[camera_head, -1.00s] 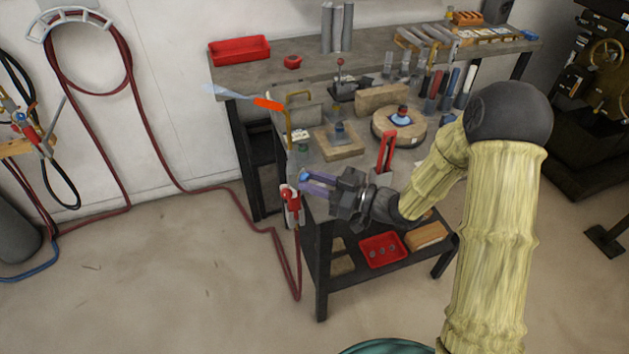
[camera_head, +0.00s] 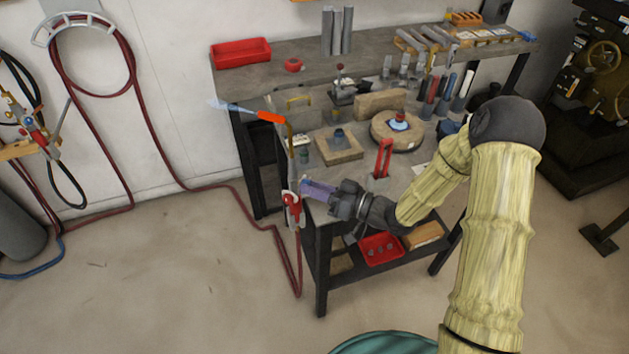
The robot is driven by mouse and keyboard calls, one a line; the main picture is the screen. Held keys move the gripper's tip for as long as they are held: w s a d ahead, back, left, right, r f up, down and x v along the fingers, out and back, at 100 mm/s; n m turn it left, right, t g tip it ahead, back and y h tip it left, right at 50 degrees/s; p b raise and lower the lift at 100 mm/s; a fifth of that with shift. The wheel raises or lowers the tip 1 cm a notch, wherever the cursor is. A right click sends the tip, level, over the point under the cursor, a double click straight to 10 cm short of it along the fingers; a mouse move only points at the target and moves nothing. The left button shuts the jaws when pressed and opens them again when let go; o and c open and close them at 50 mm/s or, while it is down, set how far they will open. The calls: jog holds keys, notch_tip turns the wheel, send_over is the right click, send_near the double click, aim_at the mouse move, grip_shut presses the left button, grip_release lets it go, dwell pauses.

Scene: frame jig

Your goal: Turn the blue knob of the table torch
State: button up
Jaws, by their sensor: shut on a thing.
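The table torch stands at the left front corner of the workbench. It has a red valve body (camera_head: 292,204), an upright tube (camera_head: 290,140) and an orange nozzle (camera_head: 271,117) pointing left. A blue flame (camera_head: 238,108) comes from the nozzle. My gripper (camera_head: 306,188), with purple fingers, reaches in from the right beside the valve body. It is shut on the blue knob, which the fingers mostly hide. How far the knob is turned cannot be seen.
A red upright stand (camera_head: 383,158) is close behind my gripper. A wooden block (camera_head: 338,147) and a round turntable (camera_head: 398,130) stand on the bench (camera_head: 405,172). A red hose (camera_head: 280,243) hangs from the torch.

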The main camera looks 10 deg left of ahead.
jog(key=shift+m+p, duration=2.05)
jog(key=shift+m, duration=1.45)
jog(key=o, duration=1)
jog(key=shift+d+t, duration=0.15)
jog(key=shift+t, duration=0.25)
jog(key=b+v, duration=0.2)
jog(key=v, duration=1.5)
jog(key=shift+f+b, duration=0.25)
jog(key=shift+b, duration=0.05)
